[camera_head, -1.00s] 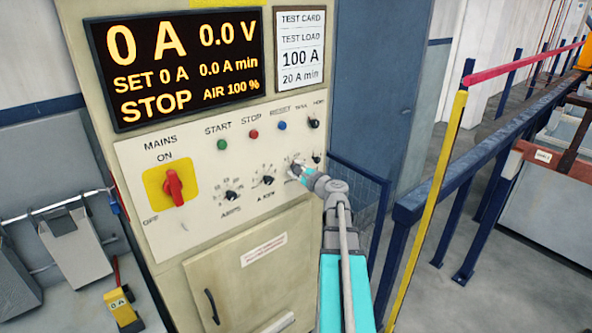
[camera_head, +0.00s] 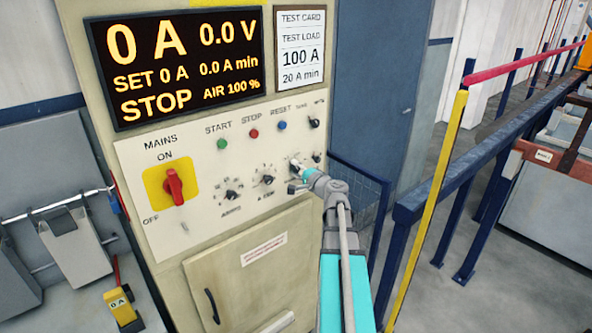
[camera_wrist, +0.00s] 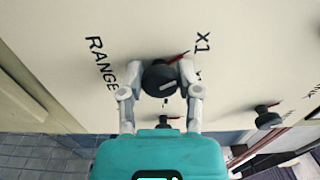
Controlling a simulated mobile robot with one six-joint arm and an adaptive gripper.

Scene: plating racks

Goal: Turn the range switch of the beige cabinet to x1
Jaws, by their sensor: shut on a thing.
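The beige cabinet (camera_head: 205,262) stands in front of me, with a pale control panel of lamps, knobs and a red mains switch (camera_head: 173,186). My gripper (camera_wrist: 160,72) is at the right part of the panel, its two fingers closed on either side of the black range switch (camera_wrist: 158,83). A pale line shows on the knob's face. The word RANGE is on the left of the knob in the wrist view, and the X1 mark is at its upper right. A thin red mark sits at the knob's edge towards X1. In the head view my gripper (camera_head: 297,176) largely hides this knob.
Another black knob (camera_wrist: 268,117) is to the right in the wrist view. The amps knob (camera_head: 232,195) and a second dial (camera_head: 268,181) are left of my gripper. A blue railing (camera_head: 440,190) and yellow post (camera_head: 428,210) stand right of the arm.

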